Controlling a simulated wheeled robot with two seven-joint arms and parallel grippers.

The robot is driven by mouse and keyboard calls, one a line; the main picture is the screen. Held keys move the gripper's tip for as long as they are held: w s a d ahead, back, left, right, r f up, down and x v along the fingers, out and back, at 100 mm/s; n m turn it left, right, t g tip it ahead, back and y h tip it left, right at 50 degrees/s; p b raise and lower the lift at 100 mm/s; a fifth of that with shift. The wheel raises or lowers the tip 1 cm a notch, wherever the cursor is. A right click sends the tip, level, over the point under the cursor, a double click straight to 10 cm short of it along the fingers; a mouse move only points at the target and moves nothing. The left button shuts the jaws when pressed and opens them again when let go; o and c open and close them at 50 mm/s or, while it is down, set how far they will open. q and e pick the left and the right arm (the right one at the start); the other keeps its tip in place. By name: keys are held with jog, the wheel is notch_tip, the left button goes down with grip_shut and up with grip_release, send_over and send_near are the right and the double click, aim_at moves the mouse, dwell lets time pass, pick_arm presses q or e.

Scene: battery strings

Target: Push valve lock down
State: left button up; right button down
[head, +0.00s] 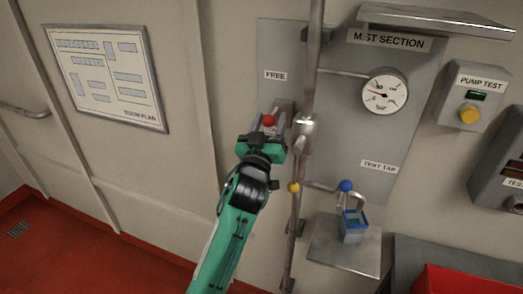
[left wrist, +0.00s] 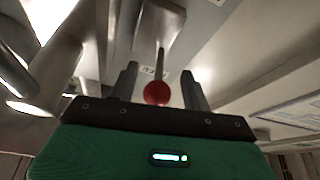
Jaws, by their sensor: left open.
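The valve lock shows as a lever with a red ball knob (head: 268,120) on the wall panel beside the vertical pipe, below the FREE label. In the left wrist view the red knob (left wrist: 157,93) sits between the two fingers, its stem running up to a grey housing (left wrist: 160,24). My left gripper (head: 268,124) is open, with a finger on each side of the knob; I cannot tell whether either finger touches it. It also shows in the left wrist view (left wrist: 158,88). My right gripper is not in view.
The vertical pipe (head: 312,80) with its valve body (head: 305,128) stands just right of the gripper. A yellow ball (head: 293,187), a blue tap knob (head: 346,186) and a small container (head: 354,228) on a shelf (head: 340,252) are lower right. A gauge (head: 384,92) is upper right.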

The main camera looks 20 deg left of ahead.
pick_arm(q)
jog(key=b+v, duration=0.3)
jog(key=v, duration=0.8)
